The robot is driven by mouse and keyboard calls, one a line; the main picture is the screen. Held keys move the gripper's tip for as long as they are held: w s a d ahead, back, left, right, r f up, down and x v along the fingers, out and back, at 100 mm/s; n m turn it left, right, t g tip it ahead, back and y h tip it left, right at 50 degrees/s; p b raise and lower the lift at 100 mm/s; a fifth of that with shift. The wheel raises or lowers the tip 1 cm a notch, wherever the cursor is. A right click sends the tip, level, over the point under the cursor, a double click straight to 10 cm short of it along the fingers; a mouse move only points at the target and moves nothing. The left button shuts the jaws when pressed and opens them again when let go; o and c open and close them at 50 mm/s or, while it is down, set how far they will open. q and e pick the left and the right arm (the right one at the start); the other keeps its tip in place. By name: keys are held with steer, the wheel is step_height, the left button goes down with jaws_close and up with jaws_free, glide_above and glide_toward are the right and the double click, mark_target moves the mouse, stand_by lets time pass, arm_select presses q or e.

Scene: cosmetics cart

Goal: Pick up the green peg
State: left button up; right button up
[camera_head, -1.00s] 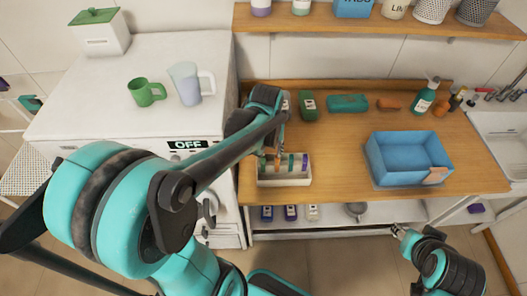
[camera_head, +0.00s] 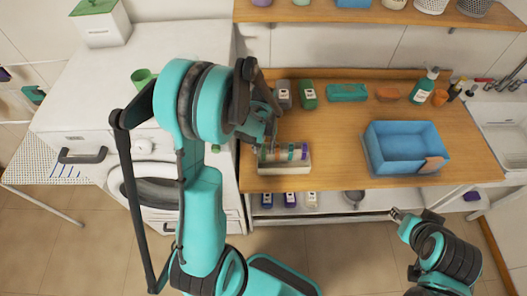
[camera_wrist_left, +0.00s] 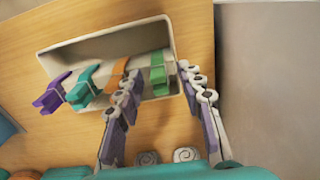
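The green peg (camera_wrist_left: 158,74) is clipped on the pale bar (camera_wrist_left: 140,66) of a white box, at the end of a row beside the orange peg (camera_wrist_left: 118,76). My left gripper (camera_wrist_left: 161,72) is open, one finger on each side of the green peg, with a gap showing on both sides. A teal peg (camera_wrist_left: 82,88) and a purple peg (camera_wrist_left: 52,93) sit further along. In the head view the box (camera_head: 290,183) stands at the table's front left, and my left gripper (camera_head: 264,143) reaches its left end. My right gripper (camera_head: 397,215) is low, in front of the table; its fingers are too small to read.
A blue bin (camera_head: 407,166) stands on the right of the wooden table. Bottles (camera_head: 308,95) and a teal block (camera_head: 347,92) line its back. A white washer adjoins at left, with a green mug (camera_head: 143,77) partly hidden by my arm. The table's middle is clear.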

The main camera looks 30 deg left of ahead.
arm_select(q)
steer(key=c, duration=0.9)
steer(key=shift+o, duration=0.2)
